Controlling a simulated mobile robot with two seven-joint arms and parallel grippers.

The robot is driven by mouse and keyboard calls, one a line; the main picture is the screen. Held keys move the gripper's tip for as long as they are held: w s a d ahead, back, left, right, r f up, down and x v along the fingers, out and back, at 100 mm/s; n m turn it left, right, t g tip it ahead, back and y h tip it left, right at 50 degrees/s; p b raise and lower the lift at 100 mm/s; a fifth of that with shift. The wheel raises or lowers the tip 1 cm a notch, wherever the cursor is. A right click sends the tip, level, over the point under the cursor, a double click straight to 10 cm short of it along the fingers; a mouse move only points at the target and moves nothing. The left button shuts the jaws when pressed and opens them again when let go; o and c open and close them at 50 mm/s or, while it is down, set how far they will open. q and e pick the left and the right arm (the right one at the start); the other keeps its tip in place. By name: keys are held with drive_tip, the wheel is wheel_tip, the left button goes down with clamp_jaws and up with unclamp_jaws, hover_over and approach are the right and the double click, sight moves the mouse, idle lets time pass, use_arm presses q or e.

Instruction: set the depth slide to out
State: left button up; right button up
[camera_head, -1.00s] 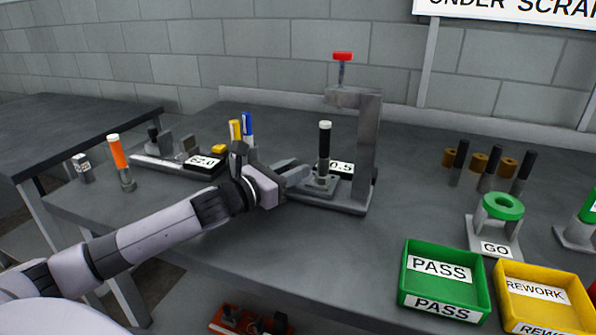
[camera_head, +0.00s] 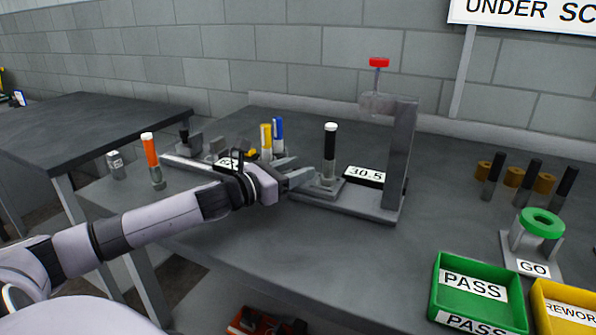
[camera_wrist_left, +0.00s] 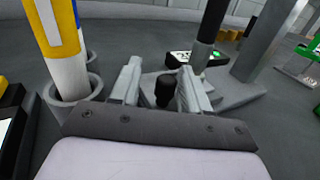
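The gauge stand has a slide carriage (camera_head: 326,187) carrying an upright black pin with a white top (camera_head: 330,150). The carriage sits toward the left end of the grey base, apart from the grey post (camera_head: 400,160). A small display (camera_head: 365,175) beside it reads 30.5. My left gripper (camera_head: 299,176) is at the carriage's left side. In the left wrist view its fingers (camera_wrist_left: 160,88) stand apart around a dark knob (camera_wrist_left: 165,92), with a visible gap on the left. The gripper looks open. My right gripper is not in view.
A yellow marker (camera_head: 266,140) and a blue marker (camera_head: 277,135) stand close behind my left gripper. An orange-topped pin (camera_head: 150,155) stands to the left. A green PASS bin (camera_head: 465,318) and a green ring gauge (camera_head: 541,222) are at the right.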

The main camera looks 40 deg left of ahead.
use_arm(q)
drive_tip(key=shift+s+d, duration=0.1)
drive_tip(key=shift+s, duration=0.05)
drive_tip(key=shift+v, duration=3.45)
